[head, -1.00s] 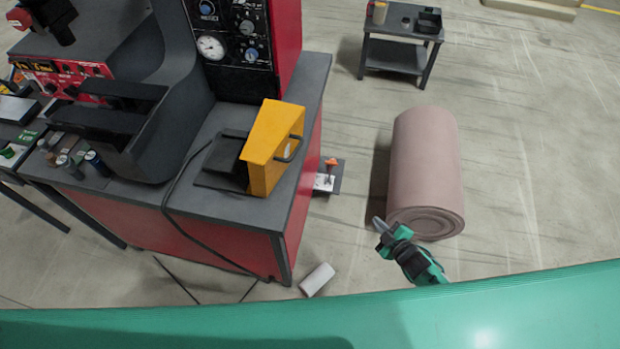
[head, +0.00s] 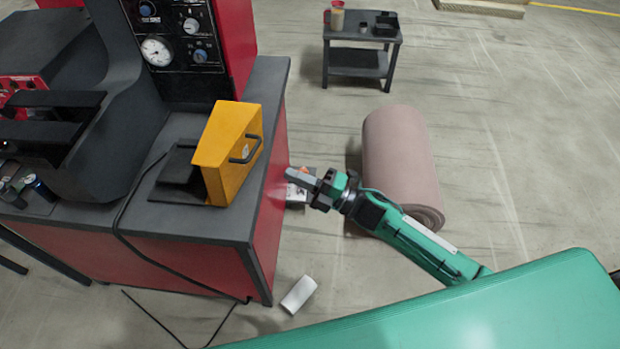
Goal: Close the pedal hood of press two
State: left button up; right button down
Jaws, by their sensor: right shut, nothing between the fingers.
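The yellow pedal hood (head: 228,150) stands on the grey top of the press bench, near its right edge. It is tilted up over a dark pedal base (head: 178,178), and a dark handle (head: 245,149) sits on its right face. My right gripper (head: 290,175) is shut and empty. It is just right of the bench's red side panel, to the right of the hood and apart from it. My left gripper is not in view.
The press body with gauge and knobs (head: 178,45) rises behind the hood. A dark cable (head: 130,225) runs over the bench front.

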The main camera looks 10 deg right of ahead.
aim_at(237, 155)
jog(key=p+x, duration=0.2)
jog(key=x, duration=0.5)
jog(key=shift+w+a, duration=0.2)
jog(key=shift+a, duration=0.15)
jog(key=shift+r, duration=0.1)
